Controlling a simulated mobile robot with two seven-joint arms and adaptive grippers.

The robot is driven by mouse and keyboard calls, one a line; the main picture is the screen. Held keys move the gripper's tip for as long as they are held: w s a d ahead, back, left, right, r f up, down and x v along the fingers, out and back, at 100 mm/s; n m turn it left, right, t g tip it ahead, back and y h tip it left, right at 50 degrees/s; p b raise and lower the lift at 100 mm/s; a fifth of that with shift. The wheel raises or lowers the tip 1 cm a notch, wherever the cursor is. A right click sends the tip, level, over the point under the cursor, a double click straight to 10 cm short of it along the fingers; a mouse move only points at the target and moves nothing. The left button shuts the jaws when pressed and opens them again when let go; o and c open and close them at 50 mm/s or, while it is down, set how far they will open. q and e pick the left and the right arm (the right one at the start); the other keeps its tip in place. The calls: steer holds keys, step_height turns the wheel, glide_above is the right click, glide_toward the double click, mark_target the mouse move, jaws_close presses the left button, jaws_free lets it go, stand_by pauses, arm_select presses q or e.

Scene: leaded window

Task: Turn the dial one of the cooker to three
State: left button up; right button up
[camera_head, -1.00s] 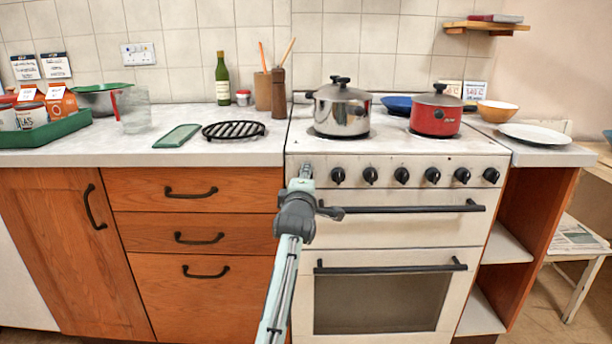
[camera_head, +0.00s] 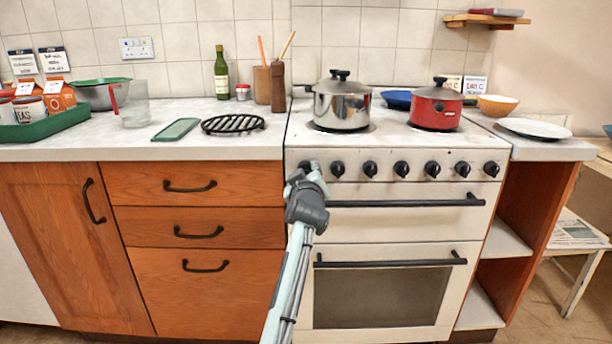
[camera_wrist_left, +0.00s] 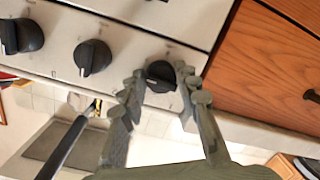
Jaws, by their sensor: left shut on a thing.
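The cooker (camera_head: 400,225) is cream-white with a row of several black dials along its front panel. The leftmost dial (camera_head: 308,166) is partly hidden by my left gripper (camera_head: 308,178). In the left wrist view the same dial (camera_wrist_left: 160,74) sits between the two fingers of my left gripper (camera_wrist_left: 158,90), which is shut on it. The marks around the dial are too small to read. Neighbouring dials (camera_head: 338,168) stand to its right, and one also shows in the wrist view (camera_wrist_left: 93,57). My right gripper is not in view.
A black oven handle (camera_head: 405,202) juts out just below the dials. A steel pot (camera_head: 341,105) and a red pot (camera_head: 436,108) stand on the hob. Wooden drawers (camera_head: 196,230) with black handles adjoin the cooker on the left.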

arm_select(q)
steer(key=m, duration=0.2)
steer(key=shift+m+y+b, duration=0.3)
steer(key=shift+b, duration=0.05)
steer(key=m, duration=0.2)
steer(key=shift+m+b, duration=0.3)
steer(key=shift+a+m+t+y+b, duration=0.1)
steer(key=shift+m+t+y+b, duration=0.2)
steer(key=shift+m, duration=2.45)
steer(key=shift+a+m+t+y+b, duration=0.15)
steer(key=shift+m+t+y, duration=0.2)
steer(key=shift+m, duration=2.4)
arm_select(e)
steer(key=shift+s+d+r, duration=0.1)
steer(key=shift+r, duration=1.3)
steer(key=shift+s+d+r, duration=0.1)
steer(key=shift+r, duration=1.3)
arm_select(q)
steer(key=shift+d, duration=0.1)
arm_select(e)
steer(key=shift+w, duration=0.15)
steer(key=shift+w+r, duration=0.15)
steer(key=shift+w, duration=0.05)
